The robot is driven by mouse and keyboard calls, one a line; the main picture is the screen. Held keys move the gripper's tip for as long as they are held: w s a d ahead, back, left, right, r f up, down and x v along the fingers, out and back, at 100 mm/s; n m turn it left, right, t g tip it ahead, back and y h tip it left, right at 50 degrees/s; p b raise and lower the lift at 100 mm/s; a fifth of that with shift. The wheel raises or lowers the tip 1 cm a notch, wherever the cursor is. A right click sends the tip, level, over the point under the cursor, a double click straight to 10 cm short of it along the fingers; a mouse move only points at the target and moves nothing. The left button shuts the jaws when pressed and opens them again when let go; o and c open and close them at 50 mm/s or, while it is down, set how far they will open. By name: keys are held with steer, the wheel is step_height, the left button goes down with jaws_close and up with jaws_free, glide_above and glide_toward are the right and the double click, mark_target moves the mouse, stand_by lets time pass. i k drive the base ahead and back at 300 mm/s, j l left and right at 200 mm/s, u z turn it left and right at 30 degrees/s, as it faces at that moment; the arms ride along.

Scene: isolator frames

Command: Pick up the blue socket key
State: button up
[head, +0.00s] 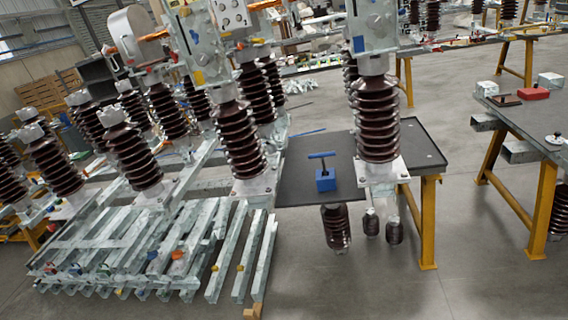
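A blue T-shaped tool (321,156), which looks like the socket key, stands upright with its crossbar at the top. Its lower end meets a bright blue block (326,181); I cannot tell whether it sits in the block or is part of it. Both are on a dark grey table top (300,167), left of a brown ribbed insulator (377,118) that stands near them. My gripper is not in view, so its fingers and anything in them are hidden.
A thin blue bar (308,132) lies behind the key. More insulators (238,140) and stacked metal beams (125,250) crowd the left. A second table (530,118) with yellow legs stands at right. Grey floor (380,295) is open in front and between the tables.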

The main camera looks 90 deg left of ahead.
mark_target(322, 154)
steer(key=u, duration=2.05)
